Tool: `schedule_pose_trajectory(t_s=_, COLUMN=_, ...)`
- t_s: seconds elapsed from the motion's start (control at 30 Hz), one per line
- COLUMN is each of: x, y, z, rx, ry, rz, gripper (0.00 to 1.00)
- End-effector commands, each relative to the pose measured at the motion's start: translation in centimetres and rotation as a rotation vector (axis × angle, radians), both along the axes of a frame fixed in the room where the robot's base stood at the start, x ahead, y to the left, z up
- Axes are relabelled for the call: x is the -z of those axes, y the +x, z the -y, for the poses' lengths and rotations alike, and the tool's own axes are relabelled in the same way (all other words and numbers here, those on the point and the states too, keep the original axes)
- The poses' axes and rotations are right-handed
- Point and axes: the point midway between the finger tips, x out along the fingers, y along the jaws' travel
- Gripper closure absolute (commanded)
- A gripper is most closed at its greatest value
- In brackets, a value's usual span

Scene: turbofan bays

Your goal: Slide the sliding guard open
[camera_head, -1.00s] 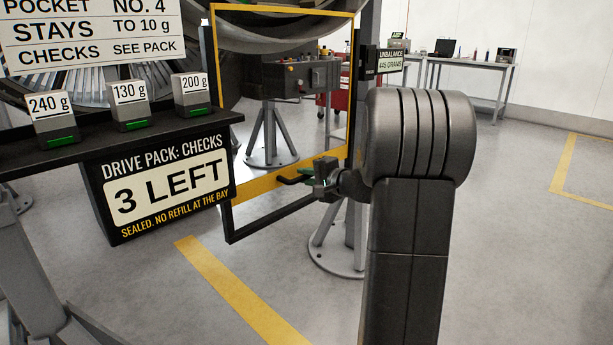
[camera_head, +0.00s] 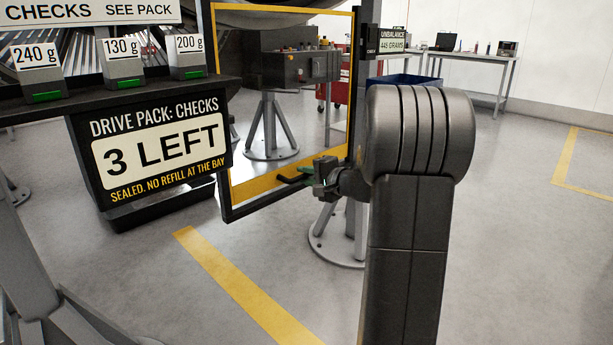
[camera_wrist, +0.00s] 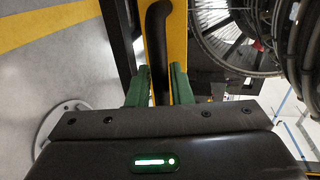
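The sliding guard is a clear panel in a black and yellow frame (camera_head: 262,186), standing upright at the picture's middle in the head view. Its black bar handle (camera_head: 290,180) sticks out low on the frame. My gripper (camera_head: 318,172) is at this handle, with green fingers. In the wrist view, the dark curved handle (camera_wrist: 157,35) runs down between the two green fingers (camera_wrist: 159,86). The fingers lie close on both sides of it and look shut on it. The yellow frame band (camera_wrist: 177,40) is right behind the handle. The handle's lower end is hidden by my gripper.
A dark shelf (camera_head: 150,90) with weight boxes and a "3 LEFT" drive pack box (camera_head: 160,150) stand left of the guard. A grey stand foot (camera_head: 335,245) is below my gripper. A blue bin (camera_head: 405,81) shows behind my arm. Floor at right is open.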

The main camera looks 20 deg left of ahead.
Motion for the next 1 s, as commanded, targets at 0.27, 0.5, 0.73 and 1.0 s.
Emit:
schedule_pose_trajectory(t_s=0.27, x=-0.1, y=0.0, z=0.0, rx=0.001, ry=0.001, rz=0.001, gripper=0.68)
schedule_pose_trajectory(t_s=0.5, x=-0.6, y=-0.5, z=1.4, rx=0.002, ry=0.001, rz=0.000, gripper=0.68)
schedule_pose_trajectory(t_s=0.73, x=-1.8, y=-2.3, z=6.1, rx=0.006, ry=0.001, rz=0.000, gripper=0.68)
schedule_pose_trajectory(t_s=1.0, x=-2.6, y=-4.4, z=10.9, rx=0.004, ry=0.000, rz=0.000, gripper=0.68)
